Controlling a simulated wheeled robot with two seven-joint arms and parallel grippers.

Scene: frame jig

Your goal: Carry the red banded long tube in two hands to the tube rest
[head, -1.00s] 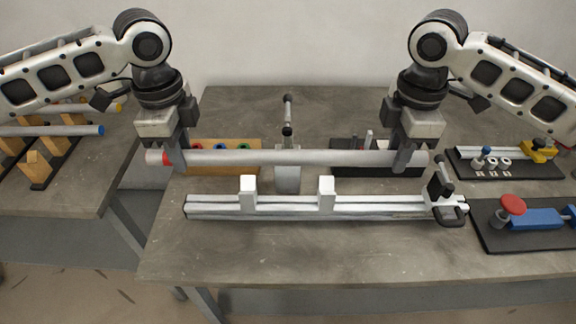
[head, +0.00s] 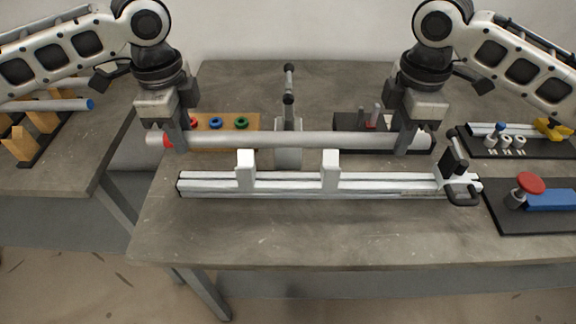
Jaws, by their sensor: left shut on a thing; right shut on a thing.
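The long grey tube (head: 290,139) with a red band near its left end (head: 168,140) is level in the air in the head view. My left gripper (head: 178,140) is shut on it just right of the red band. My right gripper (head: 403,141) is shut on it near its right end. A silver rail (head: 290,187) with two white upright blocks (head: 246,170) (head: 330,170) lies in front of and below the tube. A wooden rack (head: 18,145) at the far left holds a blue-ended tube (head: 48,105). I cannot tell which of these is the tube rest.
A black clamp (head: 455,165) stands at the rail's right end. Behind the tube are a grey upright fixture (head: 289,125), a wooden board with coloured rings (head: 256,122) and a dark tray (head: 343,122). The table (head: 300,235) is bare in front of the rail.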

